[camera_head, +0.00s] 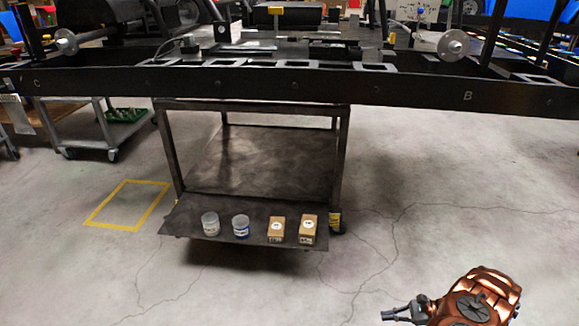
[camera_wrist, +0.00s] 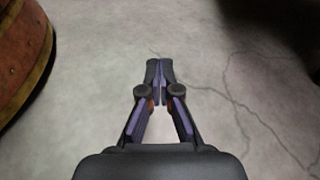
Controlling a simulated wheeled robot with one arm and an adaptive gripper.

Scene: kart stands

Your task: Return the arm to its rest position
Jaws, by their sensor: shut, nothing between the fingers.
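My gripper (camera_head: 388,313) is at the lower right of the head view, at the end of my copper-coloured arm, over bare concrete floor. In the wrist view my gripper (camera_wrist: 158,68) points away from the camera with its fingertips together and nothing between them. The floor lies below it. Most of my arm is cut off by the bottom edge of the head view.
A dark cart (camera_head: 178,215) has a low shelf with two round tubs (camera_head: 240,226) and two small boxes (camera_head: 308,229). A black kart frame (camera_head: 420,88) spans above. A grey trolley (camera_head: 85,132) stands left. The floor (camera_head: 450,190) at right is clear.

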